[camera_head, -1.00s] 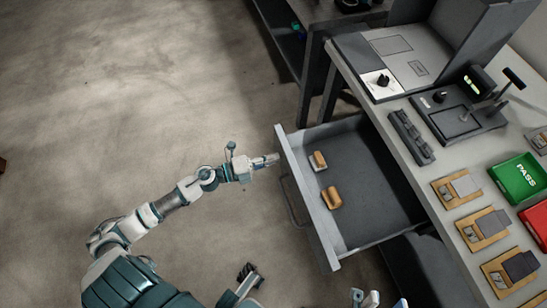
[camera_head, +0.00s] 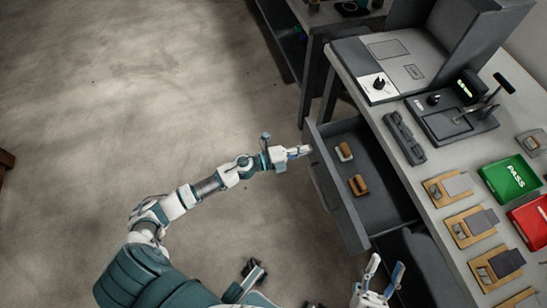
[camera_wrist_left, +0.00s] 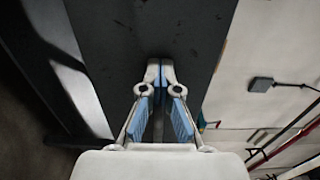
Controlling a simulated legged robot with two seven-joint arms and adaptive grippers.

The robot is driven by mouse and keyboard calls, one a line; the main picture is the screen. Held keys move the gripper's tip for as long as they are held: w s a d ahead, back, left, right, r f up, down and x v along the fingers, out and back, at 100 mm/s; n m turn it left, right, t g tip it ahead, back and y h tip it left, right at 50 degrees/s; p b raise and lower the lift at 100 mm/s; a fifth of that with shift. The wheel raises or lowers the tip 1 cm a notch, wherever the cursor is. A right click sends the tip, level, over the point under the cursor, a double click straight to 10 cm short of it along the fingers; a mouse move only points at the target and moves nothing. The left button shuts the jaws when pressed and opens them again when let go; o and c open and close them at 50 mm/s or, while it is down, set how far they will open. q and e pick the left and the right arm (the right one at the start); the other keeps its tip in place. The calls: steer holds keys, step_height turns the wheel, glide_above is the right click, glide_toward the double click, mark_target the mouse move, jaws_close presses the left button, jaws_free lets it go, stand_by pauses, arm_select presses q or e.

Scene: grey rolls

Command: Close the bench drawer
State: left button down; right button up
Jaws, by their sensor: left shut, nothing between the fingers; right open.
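The bench drawer (camera_head: 348,212) is partly pulled out of the workbench, its grey front panel facing left with a bar handle. Two small tan and grey blocks lie inside, one (camera_head: 344,152) near the far end and one (camera_head: 358,185) nearer the middle. My left gripper (camera_head: 307,150) is shut and empty, its fingertips at the far end of the drawer's front panel. In the left wrist view its closed blue-padded fingers (camera_wrist_left: 158,68) are against or just before a dark flat panel; contact is not certain. My right gripper (camera_head: 382,275) is open, low in the picture, left of the bench.
The bench top (camera_head: 375,118) holds a black test device (camera_head: 452,117), a green PASS tray (camera_head: 513,180), a red tray (camera_head: 532,222) and several tan fixtures. Another dark table (camera_head: 312,15) stands beyond. The floor at left is clear.

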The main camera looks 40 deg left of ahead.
arm_select(q)
steer(key=x, duration=0.9)
steer(key=shift+w+d, duration=0.1)
steer(key=shift+w, duration=0.2)
steer(key=x, duration=0.4)
steer(key=shift+w+f, duration=0.1)
steer(key=shift+f, duration=0.05)
steer(key=b+x, duration=0.1)
steer(key=x, duration=0.4)
steer(key=shift+w+d+b, duration=0.1)
steer(key=shift+d+b, duration=0.2)
steer(key=shift+w+d, duration=0.25)
steer(key=shift+w+r, duration=0.1)
steer(key=shift+r, duration=0.25)
steer(key=shift+w+a, duration=0.15)
steer(key=shift+a, duration=0.05)
steer(key=shift+r, duration=0.1)
arm_select(e)
steer(key=s+r+t, duration=0.2)
steer(key=s, duration=0.1)
steer(key=shift+s+a+r+m+t, duration=0.1)
steer(key=shift+a+r+m+t, duration=0.05)
steer(key=shift+r+m+t, duration=0.2)
